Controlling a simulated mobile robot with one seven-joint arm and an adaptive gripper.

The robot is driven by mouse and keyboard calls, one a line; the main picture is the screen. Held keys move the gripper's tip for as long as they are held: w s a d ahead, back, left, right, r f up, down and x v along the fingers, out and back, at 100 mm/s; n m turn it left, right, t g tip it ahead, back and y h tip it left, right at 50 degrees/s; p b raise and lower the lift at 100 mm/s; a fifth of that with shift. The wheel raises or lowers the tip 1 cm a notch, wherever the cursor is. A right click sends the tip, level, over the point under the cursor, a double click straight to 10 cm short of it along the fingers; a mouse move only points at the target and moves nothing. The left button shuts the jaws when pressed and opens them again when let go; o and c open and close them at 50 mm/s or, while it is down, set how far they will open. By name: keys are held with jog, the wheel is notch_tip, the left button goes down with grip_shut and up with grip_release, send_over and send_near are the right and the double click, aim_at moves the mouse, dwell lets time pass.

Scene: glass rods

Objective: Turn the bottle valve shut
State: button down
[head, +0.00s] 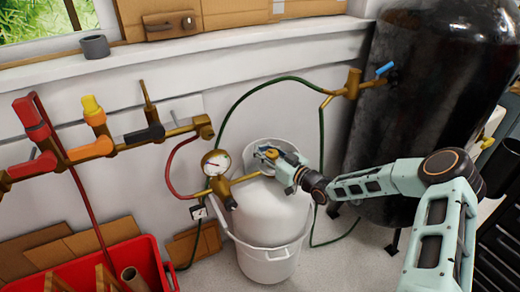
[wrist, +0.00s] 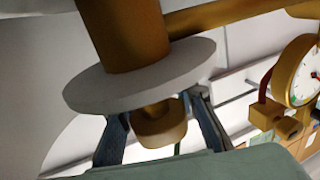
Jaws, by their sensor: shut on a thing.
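The white gas bottle (head: 268,208) stands upright in the middle of the head view. Its brass valve (head: 270,153) sits at the top inside a white collar. My gripper (head: 285,166) reaches in from the right at the valve. In the wrist view my gripper (wrist: 157,112) has its two blue-grey fingers on either side of the valve's brass knob (wrist: 160,128), shut on the valve. A pale round disc (wrist: 140,75) and a thick brass stem (wrist: 122,35) show beyond the knob. The fingertips' exact contact is partly hidden.
A brass pressure gauge (head: 215,163) and pipe stand left of the bottle. A green hose (head: 232,107) arches behind it. A large black tank (head: 430,90) is at the right. A red crate (head: 145,268) is at the lower left, below several coloured valves (head: 85,125).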

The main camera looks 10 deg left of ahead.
jog(key=m+t+h, duration=0.1)
jog(key=d+m+t+h, duration=0.1)
jog(key=h, duration=0.1)
jog(key=w+m+t+h+p, duration=0.1)
jog(key=m+h, duration=0.1)
jog(key=shift+d+f+t, duration=0.15)
jog(key=shift+d+t, duration=0.2)
jog(key=shift+t, duration=0.05)
jog(key=m+h, duration=0.1)
jog(key=d+m+t+h, duration=0.1)
jog(key=h, duration=0.1)
jog(key=m+t+h, duration=0.1)
jog(key=shift+w+d+h, duration=0.15)
jog(key=shift+w+h, duration=0.25)
jog(key=m+h, duration=0.1)
jog(key=h, duration=0.1)
jog(key=d+m+h, duration=0.1)
jog(key=m+h, duration=0.1)
jog(key=d+m+h, duration=0.1)
jog(key=h, duration=0.1)
jog(key=shift+m+h+b, duration=0.3)
jog(key=shift+h+b, duration=0.05)
jog(key=shift+h, duration=0.05)
jog(key=shift+s+d+m+g+h+b, duration=0.15)
jog(key=shift+d+m+h, duration=0.25)
jog(key=shift+m+h, duration=0.5)
jog(key=shift+w+d+m+g+h+b, duration=0.1)
jog(key=shift+d+m+g+h+b, duration=0.35)
jog(key=shift+h, duration=0.75)
jog(key=shift+s, duration=0.1)
